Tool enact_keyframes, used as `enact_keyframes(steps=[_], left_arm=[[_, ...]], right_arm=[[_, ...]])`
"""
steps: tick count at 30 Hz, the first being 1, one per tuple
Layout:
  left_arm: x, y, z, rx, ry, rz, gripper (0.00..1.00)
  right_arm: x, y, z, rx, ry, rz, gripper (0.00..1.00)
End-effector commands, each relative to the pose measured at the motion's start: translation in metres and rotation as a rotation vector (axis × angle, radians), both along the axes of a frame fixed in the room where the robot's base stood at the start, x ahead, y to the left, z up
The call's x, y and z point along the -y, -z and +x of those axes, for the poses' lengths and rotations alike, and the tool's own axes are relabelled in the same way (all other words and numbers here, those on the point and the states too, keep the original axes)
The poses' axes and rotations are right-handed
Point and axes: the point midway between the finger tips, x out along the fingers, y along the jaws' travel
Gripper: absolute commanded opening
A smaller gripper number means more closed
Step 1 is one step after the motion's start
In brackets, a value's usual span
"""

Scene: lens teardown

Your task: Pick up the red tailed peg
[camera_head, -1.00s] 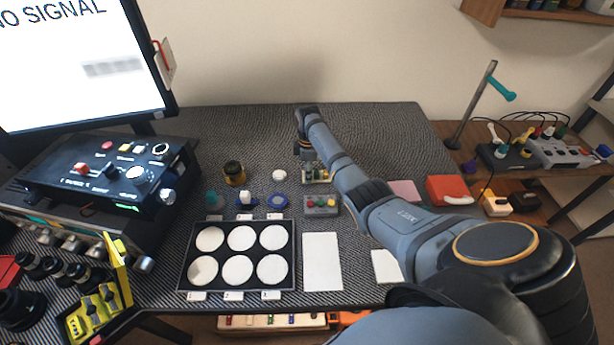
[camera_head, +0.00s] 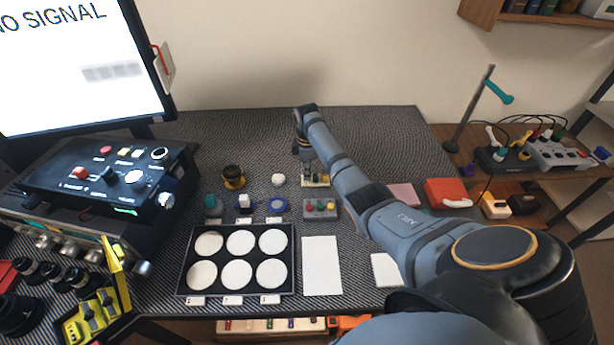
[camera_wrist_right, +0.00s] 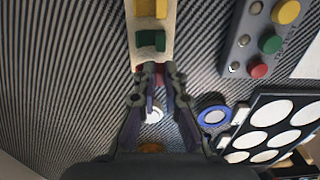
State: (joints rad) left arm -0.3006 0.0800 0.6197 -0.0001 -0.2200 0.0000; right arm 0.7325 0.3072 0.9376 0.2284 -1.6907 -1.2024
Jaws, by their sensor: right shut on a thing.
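My right gripper (camera_wrist_right: 157,72) has its fingers close together at the near end of a pale narrow block (camera_wrist_right: 153,28). It is shut on a small piece that the fingertips mostly hide; a sliver of red (camera_wrist_right: 136,69) shows there, so it appears to be the red tailed peg. Its tail cannot be made out. A green peg (camera_wrist_right: 151,41) and a yellow peg (camera_wrist_right: 153,8) sit in the block beyond it. In the head view, my right gripper (camera_head: 308,174) reaches down to the block (camera_head: 318,182) from above. My left gripper is not in view.
A grey box with coloured knobs (camera_head: 321,208) stands just in front of the block. A black tray with white discs (camera_head: 186,262) is nearer.

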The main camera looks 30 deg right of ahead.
Motion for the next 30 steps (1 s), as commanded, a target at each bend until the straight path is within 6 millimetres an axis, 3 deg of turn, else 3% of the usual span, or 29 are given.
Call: enact_keyframes(steps=[2, 9, 13, 21, 30], left_arm=[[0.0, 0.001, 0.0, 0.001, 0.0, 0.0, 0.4], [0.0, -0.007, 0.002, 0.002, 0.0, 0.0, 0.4], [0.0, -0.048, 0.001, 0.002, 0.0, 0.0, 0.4], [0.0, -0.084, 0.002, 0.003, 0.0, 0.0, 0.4], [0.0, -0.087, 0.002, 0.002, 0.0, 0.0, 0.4]], right_arm=[[0.0, -0.017, 0.0, 0.004, 0.0, -0.001, 0.01], [-0.03, -0.072, -0.039, 0.003, -0.002, -0.002, 0.01], [-0.054, -0.101, -0.069, -0.006, -0.002, 0.001, 0.01], [-0.081, -0.114, -0.103, -0.003, -0.001, 0.002, 0.01], [-0.086, -0.112, -0.111, 0.0, 0.001, 0.0, 0.01]])
